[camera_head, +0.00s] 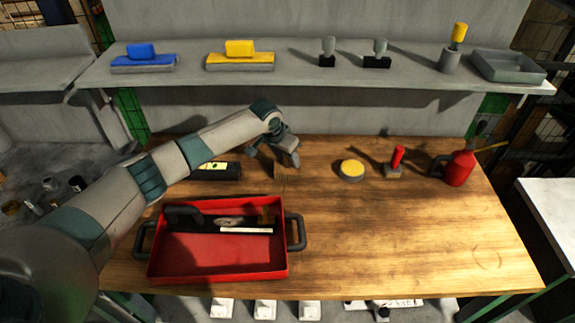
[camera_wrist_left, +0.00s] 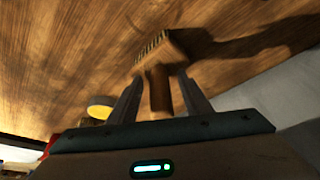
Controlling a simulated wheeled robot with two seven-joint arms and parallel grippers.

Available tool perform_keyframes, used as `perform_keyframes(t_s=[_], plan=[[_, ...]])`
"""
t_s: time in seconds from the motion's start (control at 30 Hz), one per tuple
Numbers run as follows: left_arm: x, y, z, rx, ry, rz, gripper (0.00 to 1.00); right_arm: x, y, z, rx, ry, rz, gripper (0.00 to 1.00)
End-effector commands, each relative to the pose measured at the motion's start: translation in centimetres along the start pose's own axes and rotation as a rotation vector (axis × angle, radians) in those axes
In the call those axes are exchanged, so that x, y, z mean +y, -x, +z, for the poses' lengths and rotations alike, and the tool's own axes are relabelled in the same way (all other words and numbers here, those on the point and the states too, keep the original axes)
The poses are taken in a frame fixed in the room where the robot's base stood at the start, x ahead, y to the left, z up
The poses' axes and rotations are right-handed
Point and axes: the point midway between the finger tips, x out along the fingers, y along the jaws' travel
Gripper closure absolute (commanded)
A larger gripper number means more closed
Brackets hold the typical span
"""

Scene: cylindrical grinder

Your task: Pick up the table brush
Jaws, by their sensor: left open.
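The table brush (camera_head: 285,172), with a light wooden head and bristles, lies on the wooden workbench just under my left gripper (camera_head: 276,158). In the left wrist view its bristled head (camera_wrist_left: 158,50) is beyond the fingertips and its brown handle (camera_wrist_left: 159,92) runs back between the two fingers. My left gripper (camera_wrist_left: 160,86) is open, with one finger on each side of the handle. I cannot tell whether either finger touches it. In the head view the gripper hides the handle. My right gripper is not in view.
A red tray (camera_head: 215,270) with tools stands near the front left. A level (camera_head: 217,171) lies left of the brush. A round yellow-topped tin (camera_head: 352,169), a red-handled tool (camera_head: 397,160) and a red oil can (camera_head: 460,168) stand to the right. A grey shelf (camera_head: 190,85) runs behind. The front right is clear.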

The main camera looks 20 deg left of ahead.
Motion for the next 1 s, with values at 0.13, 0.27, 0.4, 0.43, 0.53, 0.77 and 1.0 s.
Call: perform_keyframes(t_s=[0.13,0.27,0.4,0.43,0.53,0.77,1.0], plan=[[0.02,-0.09,0.03,0.0,-0.001,0.0,0.56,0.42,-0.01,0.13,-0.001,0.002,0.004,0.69],[0.01,-0.08,0.04,0.0,-0.001,0.0,0.56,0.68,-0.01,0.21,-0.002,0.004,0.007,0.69],[0.01,-0.07,0.04,0.0,-0.001,0.0,0.56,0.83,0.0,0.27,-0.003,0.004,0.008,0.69],[0.01,-0.07,0.04,0.0,-0.001,0.0,0.56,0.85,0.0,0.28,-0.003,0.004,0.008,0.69],[0.01,-0.06,0.04,0.0,-0.001,0.0,0.77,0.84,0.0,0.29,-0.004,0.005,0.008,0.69],[0.0,-0.02,0.0,0.0,-0.001,0.0,1.0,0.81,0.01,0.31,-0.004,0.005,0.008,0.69],[0.0,0.13,-0.1,0.001,-0.001,0.0,1.0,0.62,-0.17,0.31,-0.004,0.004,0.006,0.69]])
